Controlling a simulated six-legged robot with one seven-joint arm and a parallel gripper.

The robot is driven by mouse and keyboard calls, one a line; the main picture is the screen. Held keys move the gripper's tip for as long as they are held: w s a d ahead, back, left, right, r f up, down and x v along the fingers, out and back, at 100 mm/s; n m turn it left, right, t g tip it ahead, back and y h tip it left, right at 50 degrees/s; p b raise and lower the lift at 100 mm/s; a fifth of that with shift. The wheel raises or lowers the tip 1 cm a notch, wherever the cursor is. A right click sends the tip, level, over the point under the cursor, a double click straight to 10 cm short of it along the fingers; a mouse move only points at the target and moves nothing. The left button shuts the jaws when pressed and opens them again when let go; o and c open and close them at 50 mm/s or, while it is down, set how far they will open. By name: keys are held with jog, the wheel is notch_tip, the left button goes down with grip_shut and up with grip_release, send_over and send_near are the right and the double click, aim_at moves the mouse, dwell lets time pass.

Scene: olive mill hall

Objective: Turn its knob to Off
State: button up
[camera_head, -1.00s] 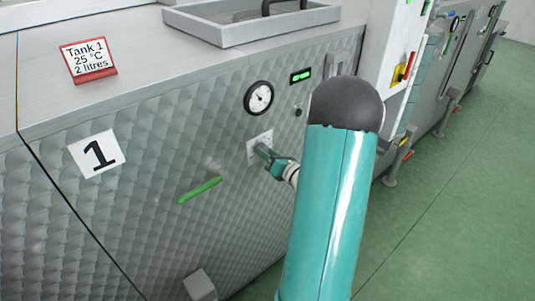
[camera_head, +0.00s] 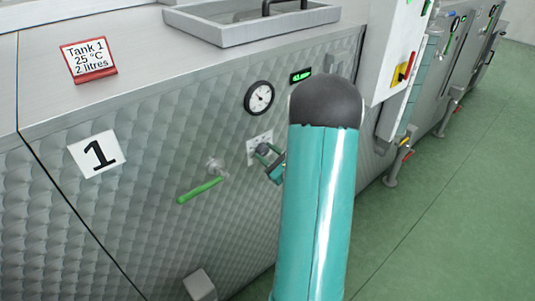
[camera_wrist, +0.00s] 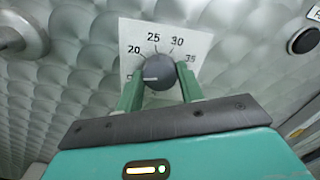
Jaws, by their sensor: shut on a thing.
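The dark grey round knob (camera_wrist: 158,70) sits on a white square dial plate (camera_wrist: 185,40) marked 20, 25, 30 and 35. Its white pointer line points left, towards a mark at the plate's lower left that my left finger partly hides. My gripper (camera_wrist: 159,78) is shut on the knob, one green finger on each side. In the head view the knob (camera_head: 262,148) and plate (camera_head: 251,155) show on the quilted steel tank front, with my gripper (camera_head: 267,156) at them, partly behind my arm.
A round gauge (camera_head: 259,97) and a small green-lit display (camera_head: 301,76) sit above the plate. A valve with a green lever (camera_head: 200,190) projects to the left. A sign reading Tank 1, 25 °C, 2 litres (camera_head: 88,60) stands on top.

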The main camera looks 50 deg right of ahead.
jog(key=n, duration=0.3)
jog(key=shift+n, duration=0.3)
dwell(0.3)
jog(key=o, duration=1)
jog(key=s, duration=0.4)
jog(key=s+a, duration=0.1)
jog(key=s, duration=0.8)
jog(key=shift+s+a, duration=0.3)
jog(key=shift+s, duration=0.05)
